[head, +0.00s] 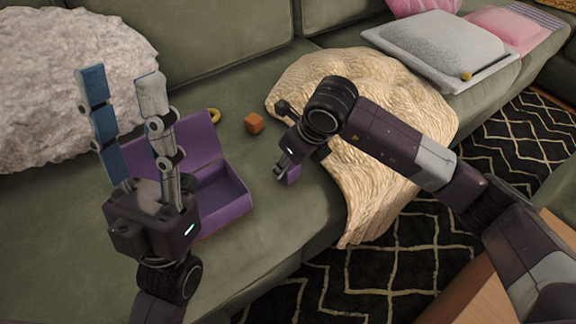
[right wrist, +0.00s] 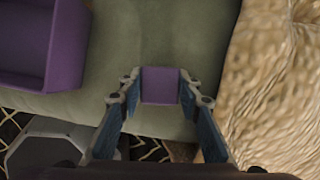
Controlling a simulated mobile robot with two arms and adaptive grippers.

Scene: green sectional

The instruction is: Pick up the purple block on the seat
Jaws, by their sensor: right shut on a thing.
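The purple block (right wrist: 160,85) sits between the two fingertips of my right gripper (right wrist: 159,88) in the right wrist view, with a finger against each side. In the head view the block (head: 293,174) shows only in part, below my right gripper (head: 284,170) at the seat's front. I cannot tell whether it touches the seat (head: 262,210). My left gripper (head: 122,105) points up at the left, its fingers apart and nothing between them.
An open purple box (head: 230,200) stands on the seat behind my left gripper. An orange block (head: 254,123) and a yellow ring (head: 214,116) lie near it. A cream blanket (head: 400,95) drapes over the seat on the right. A patterned rug (head: 400,265) covers the floor.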

